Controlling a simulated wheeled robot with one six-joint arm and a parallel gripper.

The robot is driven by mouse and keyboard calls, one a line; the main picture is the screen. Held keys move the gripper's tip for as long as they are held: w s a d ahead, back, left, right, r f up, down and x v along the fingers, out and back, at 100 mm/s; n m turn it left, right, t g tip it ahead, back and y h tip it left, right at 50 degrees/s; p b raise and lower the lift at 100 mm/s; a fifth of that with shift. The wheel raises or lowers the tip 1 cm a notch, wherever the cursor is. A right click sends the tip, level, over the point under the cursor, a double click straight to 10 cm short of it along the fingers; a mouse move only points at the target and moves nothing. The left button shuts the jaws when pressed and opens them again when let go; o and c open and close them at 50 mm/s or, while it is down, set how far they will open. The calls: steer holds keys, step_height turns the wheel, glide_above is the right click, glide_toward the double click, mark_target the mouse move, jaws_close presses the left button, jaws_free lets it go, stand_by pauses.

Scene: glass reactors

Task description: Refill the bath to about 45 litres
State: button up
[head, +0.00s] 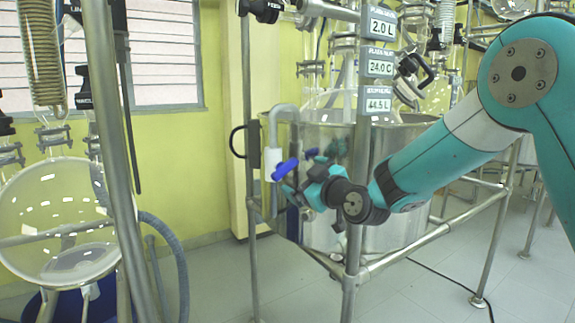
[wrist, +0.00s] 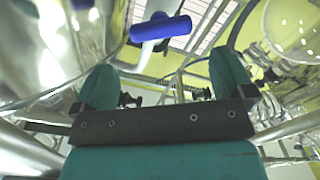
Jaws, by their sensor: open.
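The steel bath (head: 395,238) stands inside a tubular frame in the head view. A grey pipe (head: 283,109) bends over near its left rim, with a white valve body (head: 271,158) below. A blue valve handle (head: 284,170) sits at this valve, slanting up to the right. The handle also shows above the fingers in the wrist view (wrist: 160,28). My gripper (head: 288,192) is just below and right of the handle. In the wrist view, my gripper (wrist: 163,82) has its fingers apart with nothing between them. The lowest display (head: 380,105) reads 44.5 L.
Displays above read 2.0 L (head: 382,27) and 24.0 C (head: 380,68). A frame post (head: 350,270) stands in front of the bath. A glass vessel (head: 60,225) and a steel post (head: 112,150) are at left. The floor at lower right is mostly clear, with a black cable.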

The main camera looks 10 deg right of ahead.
mark_target(287, 171)
steer(key=p+x, duration=0.1)
steer(key=x, duration=0.7)
steer(key=shift+c, duration=0.5)
steer(key=shift+f, duration=0.1)
steer(key=c, duration=0.5)
